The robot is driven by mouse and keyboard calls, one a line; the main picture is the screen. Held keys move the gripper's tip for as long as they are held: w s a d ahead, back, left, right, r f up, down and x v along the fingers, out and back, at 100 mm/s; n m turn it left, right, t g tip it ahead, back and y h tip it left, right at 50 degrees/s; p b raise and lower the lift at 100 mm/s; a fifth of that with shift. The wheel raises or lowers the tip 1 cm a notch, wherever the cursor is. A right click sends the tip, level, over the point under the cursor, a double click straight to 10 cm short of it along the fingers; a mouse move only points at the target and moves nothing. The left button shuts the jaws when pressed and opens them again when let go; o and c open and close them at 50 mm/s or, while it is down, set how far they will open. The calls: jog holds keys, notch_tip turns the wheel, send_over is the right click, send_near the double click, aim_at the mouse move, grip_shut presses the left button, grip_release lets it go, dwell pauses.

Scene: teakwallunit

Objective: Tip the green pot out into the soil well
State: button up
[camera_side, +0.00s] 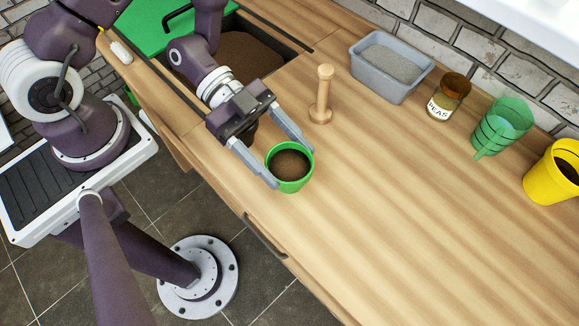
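The green pot (291,184) is upright near the front edge of the worktop, with dark brown soil inside up to near its rim. My gripper (293,167) reaches down over it from the upper left, one finger on each side of the pot. The fingers are wide apart and lie close against the pot's sides; I cannot tell whether they press on it. I also cannot tell whether the pot's base touches the wood. The soil well (252,55) is a recess in the worktop at the upper left, with brown soil in it, partly hidden by my arm.
A wooden tamper (323,95) stands just behind the pot. Further back are a grey tub (384,85) of grit, a peas jar (444,108), green stacked cups (497,130) and a yellow pot (550,184). A green panel (140,25) lies beside the well. The right foreground worktop is clear.

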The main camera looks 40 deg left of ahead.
aim_at(284, 174)
jog(key=c, duration=0.7)
jog(key=shift+r, duration=0.1)
jog(key=shift+r, duration=0.35)
notch_tip(284, 174, up, 8)
jog(key=r, duration=0.1)
jog(key=w+a+n+t, duration=0.3)
jog(key=w+a, duration=0.4)
jog(key=w, duration=0.1)
jog(key=w+a+f, duration=0.3)
jog(key=w+a, duration=0.8)
jog(key=a, duration=0.4)
jog(key=a+f+m+g, duration=0.1)
jog(key=a, duration=0.5)
jog(key=a+f+m, duration=0.1)
jog(key=a+f, duration=0.1)
jog(key=a, duration=0.3)
jog(key=a+f+m+g, duration=0.1)
jog(key=a, duration=0.5)
jog(key=shift+a+f+m+g, duration=0.2)
jog(key=shift+a+m+g, duration=0.1)
jog(key=shift+a, duration=0.05)
